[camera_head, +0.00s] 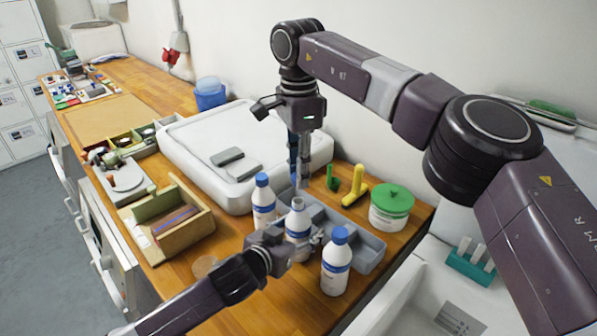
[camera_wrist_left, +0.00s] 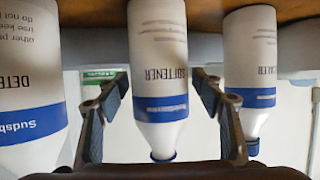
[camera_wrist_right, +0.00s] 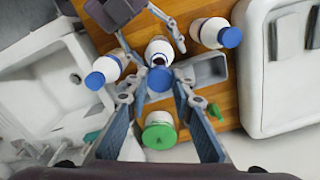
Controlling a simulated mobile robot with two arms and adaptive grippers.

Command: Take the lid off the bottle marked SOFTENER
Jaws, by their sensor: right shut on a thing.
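The SOFTENER bottle (camera_head: 298,222) stands upright between two blue-lidded bottles; its label shows in the left wrist view (camera_wrist_left: 160,70). Its neck is open, with a dark mouth visible in the right wrist view. My right gripper (camera_head: 299,183) points down above the bottle. It is shut on a blue lid (camera_wrist_right: 159,80), held clear of the neck. My left gripper (camera_wrist_left: 163,92) has its fingers on either side of the SOFTENER bottle, open, with a gap visible at least on one side. The lid is hard to make out in the head view.
Blue-lidded bottles stand at the left (camera_head: 263,202) and right (camera_head: 336,262), close to my left gripper. Behind are a grey tray (camera_head: 368,252), a green-lidded tub (camera_head: 391,206) and a yellow T-shaped piece (camera_head: 355,186). A wooden box (camera_head: 172,226) stands farther left.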

